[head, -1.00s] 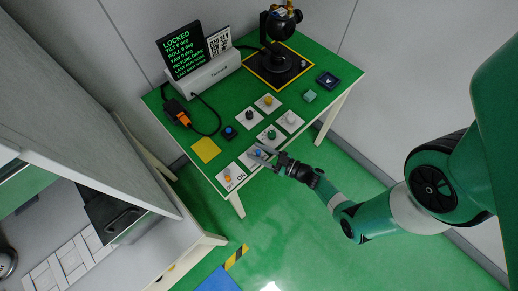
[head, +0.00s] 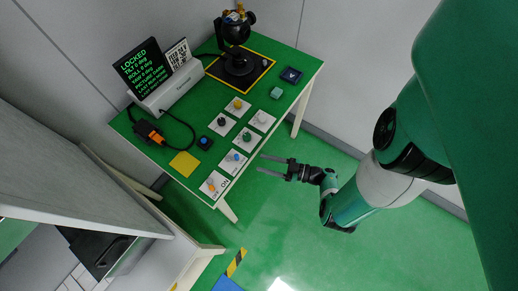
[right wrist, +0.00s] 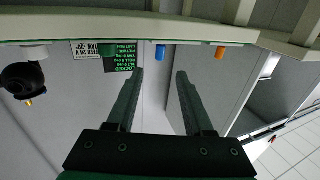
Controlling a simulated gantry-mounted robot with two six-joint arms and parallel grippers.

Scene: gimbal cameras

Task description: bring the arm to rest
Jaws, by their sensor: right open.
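My right gripper (head: 262,164) is open and empty. In the head view it is just off the front right edge of the green table (head: 155,155), with its fingers pointing left toward the table. In the right wrist view the open gripper (right wrist: 158,75) has clear space between its two fingers, with the table edge and several knobs beyond them. The blue knob (head: 236,156) and orange knob (head: 212,186) on white plates are the controls near the gripper, and the gripper is apart from both. My left gripper does not show.
A black gimbal camera (head: 238,60) stands in a yellow square at the back. A display reading LOCKED (head: 139,68) stands at the left. Several knob plates, a yellow pad (head: 184,164) and a teal block (head: 277,92) lie on the table. Green floor is free below the gripper.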

